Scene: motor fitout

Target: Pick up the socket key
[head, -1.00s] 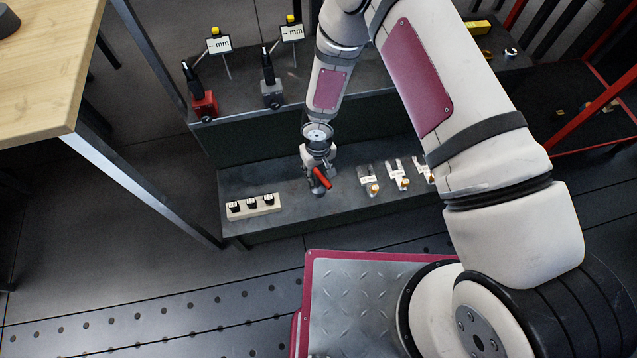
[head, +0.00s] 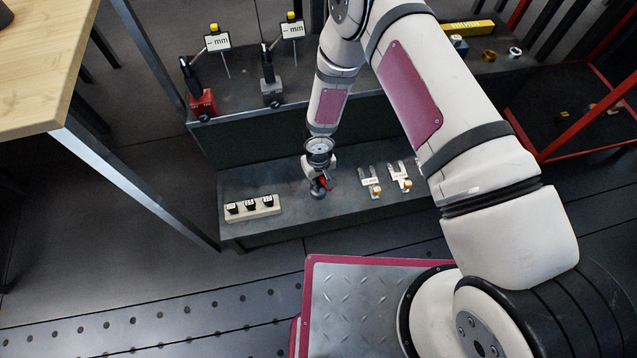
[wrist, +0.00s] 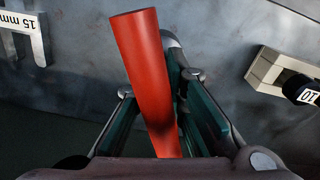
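The socket key shows as a red handle (wrist: 150,80) in the wrist view, tilted, with its wide end toward the top. It runs down between the teal-sided fingers of my gripper (wrist: 160,85), and its lower end is hidden by the gripper body. The handle overlaps both fingers, so I cannot tell whether they press on it. In the head view my gripper (head: 318,180) is low over the dark lower shelf, with only a small red patch of the key (head: 324,183) showing. The working end of the key is not clearly visible.
A pale block with several labelled black pieces (head: 252,208) lies left of the gripper on the lower shelf (head: 290,215). Labelled calipers (head: 371,182) lie to the right. Red and grey gauge stands (head: 203,103) are on the upper shelf. A wooden table (head: 30,90) is at left.

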